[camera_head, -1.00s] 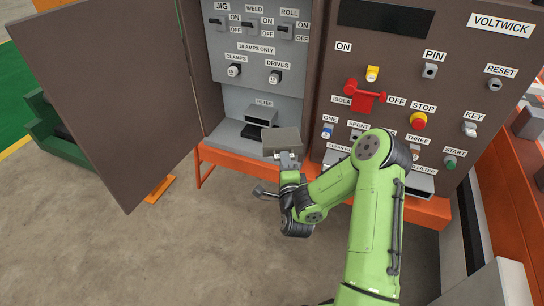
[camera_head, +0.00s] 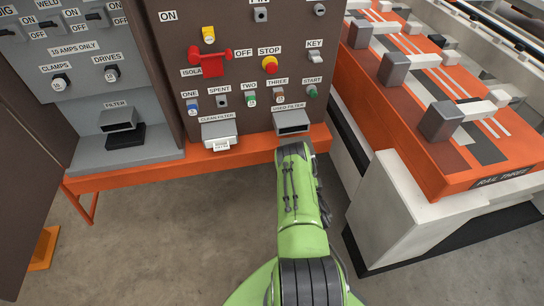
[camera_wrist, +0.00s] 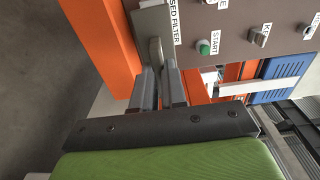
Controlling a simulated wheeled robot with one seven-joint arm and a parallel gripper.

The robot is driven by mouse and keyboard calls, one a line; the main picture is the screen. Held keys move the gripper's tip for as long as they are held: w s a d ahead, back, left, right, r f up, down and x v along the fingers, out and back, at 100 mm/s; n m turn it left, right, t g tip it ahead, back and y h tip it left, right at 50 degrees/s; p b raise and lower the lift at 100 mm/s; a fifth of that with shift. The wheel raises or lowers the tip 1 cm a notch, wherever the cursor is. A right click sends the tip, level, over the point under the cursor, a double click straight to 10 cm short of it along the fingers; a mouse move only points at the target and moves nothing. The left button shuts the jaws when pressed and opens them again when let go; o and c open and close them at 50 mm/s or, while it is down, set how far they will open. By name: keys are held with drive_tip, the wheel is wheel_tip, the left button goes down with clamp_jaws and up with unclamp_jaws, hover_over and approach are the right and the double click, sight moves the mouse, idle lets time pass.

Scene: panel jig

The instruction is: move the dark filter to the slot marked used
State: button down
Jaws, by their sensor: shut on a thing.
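In the wrist view, my gripper (camera_wrist: 158,80) is shut on a narrow grey tab of the filter (camera_wrist: 155,52). The tab meets a grey face beside the USED FILTER label. I cannot tell how far the filter is inside the slot, as its body is hidden. In the head view, the used-filter slot (camera_head: 292,121) is a grey housing with a dark opening, low on the brown panel. My arm reaches up to just below it and hides the gripper and filter there.
The clean-filter slot (camera_head: 219,135) to the left holds a pale part. A third slot (camera_head: 118,120) marked FILTER stands farther left, with a black flat shape (camera_head: 125,137) before it. An orange ledge (camera_head: 240,152) runs below. An orange rail table (camera_head: 440,90) stands at right.

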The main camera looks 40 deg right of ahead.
drive_tip(key=shift+s+d+f+n+y, duration=0.2)
drive_tip(key=shift+s+d, duration=0.15)
drive_tip(key=shift+s, duration=0.15)
drive_tip(key=shift+s+d+f+n+y, duration=0.1)
drive_tip(key=shift+s+d+f+y, duration=0.1)
drive_tip(key=shift+s+d, duration=0.25)
drive_tip(key=shift+a+r+t, duration=0.1)
drive_tip(key=shift+a+t, duration=0.05)
drive_tip(key=shift+t, duration=0.15)
drive_tip(key=b, duration=0.2)
approach(297, 139)
drive_tip(key=shift+w+d+f, duration=0.3)
drive_tip(key=shift+d+f, duration=0.05)
drive_tip(key=shift+f, duration=0.2)
drive_tip(key=shift+w+d+f, duration=0.25)
drive_tip(key=shift+d+f, duration=0.15)
drive_tip(key=shift+f, duration=0.1)
drive_tip(key=shift+p, duration=0.75)
drive_tip(key=shift+b+x, duration=2.9)
drive_tip(key=shift+x, duration=2.05)
drive_tip(key=c, duration=1.1)
unclamp_jaws()
drive_tip(key=shift+d, duration=0.1)
